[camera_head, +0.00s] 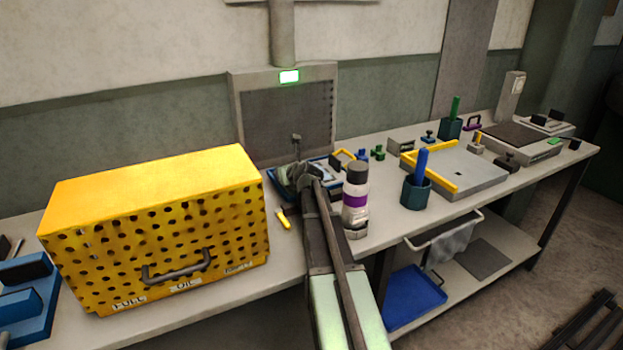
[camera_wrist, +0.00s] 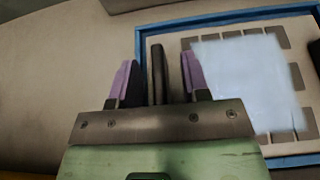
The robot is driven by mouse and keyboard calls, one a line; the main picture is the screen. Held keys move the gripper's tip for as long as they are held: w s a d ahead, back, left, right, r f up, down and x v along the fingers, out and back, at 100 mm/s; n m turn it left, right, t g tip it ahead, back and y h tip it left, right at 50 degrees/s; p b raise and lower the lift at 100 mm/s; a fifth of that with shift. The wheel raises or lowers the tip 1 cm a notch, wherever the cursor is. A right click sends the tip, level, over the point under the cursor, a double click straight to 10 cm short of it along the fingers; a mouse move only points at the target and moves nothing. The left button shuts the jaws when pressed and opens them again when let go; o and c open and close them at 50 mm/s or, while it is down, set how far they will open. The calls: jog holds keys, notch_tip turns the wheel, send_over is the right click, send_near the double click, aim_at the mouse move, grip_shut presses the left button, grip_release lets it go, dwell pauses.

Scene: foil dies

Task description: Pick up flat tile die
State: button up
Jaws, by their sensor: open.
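My gripper (camera_wrist: 155,65) is open, its two purple-faced fingers apart. A dark narrow bar (camera_wrist: 157,72) shows between the fingers, with a gap on each side; I cannot tell whether it belongs to the flat tile die. A blue-rimmed tray (camera_wrist: 180,22) lies to the right, with a beige board of grey squares, partly covered by a pale sheet (camera_wrist: 238,75). In the head view my gripper (camera_head: 298,172) is low over the bench by the tray, and my arm hides part of it. I cannot pick out the flat tile die for sure.
A yellow perforated box (camera_head: 160,225) stands left of my arm. A white bottle (camera_head: 356,200) stands close on the right. A teal cup (camera_head: 416,192), small blue (camera_head: 362,155) and green (camera_head: 379,153) pieces and a grey plate with yellow bars (camera_head: 465,180) stand further right.

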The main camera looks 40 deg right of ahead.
jog(key=shift+c, duration=0.4)
grip_shut()
notch_tip(320, 180, up, 20)
jog(key=p, duration=2)
